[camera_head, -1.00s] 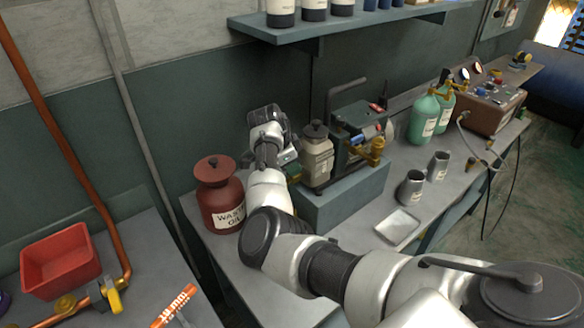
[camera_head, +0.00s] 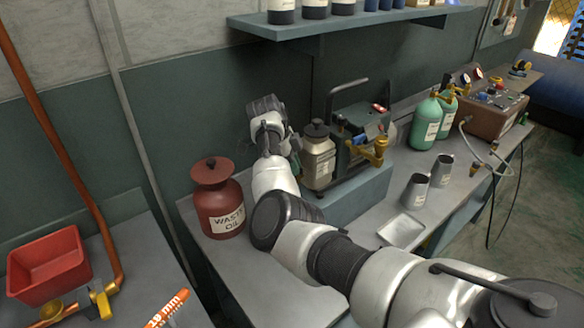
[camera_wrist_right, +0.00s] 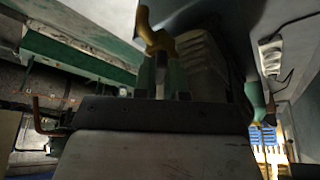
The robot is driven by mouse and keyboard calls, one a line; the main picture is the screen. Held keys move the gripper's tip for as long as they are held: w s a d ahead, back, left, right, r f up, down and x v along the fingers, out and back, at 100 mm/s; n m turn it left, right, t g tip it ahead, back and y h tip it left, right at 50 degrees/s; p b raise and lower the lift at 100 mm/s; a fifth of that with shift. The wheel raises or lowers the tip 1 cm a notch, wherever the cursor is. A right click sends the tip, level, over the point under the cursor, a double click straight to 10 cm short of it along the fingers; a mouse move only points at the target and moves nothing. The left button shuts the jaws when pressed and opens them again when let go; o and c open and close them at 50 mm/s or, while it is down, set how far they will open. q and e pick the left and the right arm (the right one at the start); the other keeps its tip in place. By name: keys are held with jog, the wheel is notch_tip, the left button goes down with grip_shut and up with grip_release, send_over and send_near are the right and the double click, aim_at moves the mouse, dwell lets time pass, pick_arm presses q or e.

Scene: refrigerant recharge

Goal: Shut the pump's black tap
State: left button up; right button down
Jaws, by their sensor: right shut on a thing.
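The pump (camera_head: 358,150) is a dark green machine with a black carrying handle, on a raised grey-blue block on the bench. Brass fittings (camera_head: 375,152) stick out on its right side. My right gripper's wrist shows left of the pump, beside a white bottle with a dark cap (camera_head: 318,160); its fingertips are hidden in the head view. In the right wrist view my right gripper (camera_wrist_right: 160,78) is shut on a brass-coloured part (camera_wrist_right: 154,38). I cannot tell whether this part belongs to the black tap, which I cannot make out. My left gripper is not in view.
A red waste oil can (camera_head: 217,200) stands just left of my right arm. Two grey metal cups (camera_head: 415,192), a small tray (camera_head: 401,230) and green cylinders (camera_head: 426,122) stand to the right. A shelf (camera_head: 340,28) hangs above. A red bin (camera_head: 47,268) is at lower left.

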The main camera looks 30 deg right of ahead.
jog(key=shift+r, duration=0.1)
jog(key=c, duration=1.2)
grip_release()
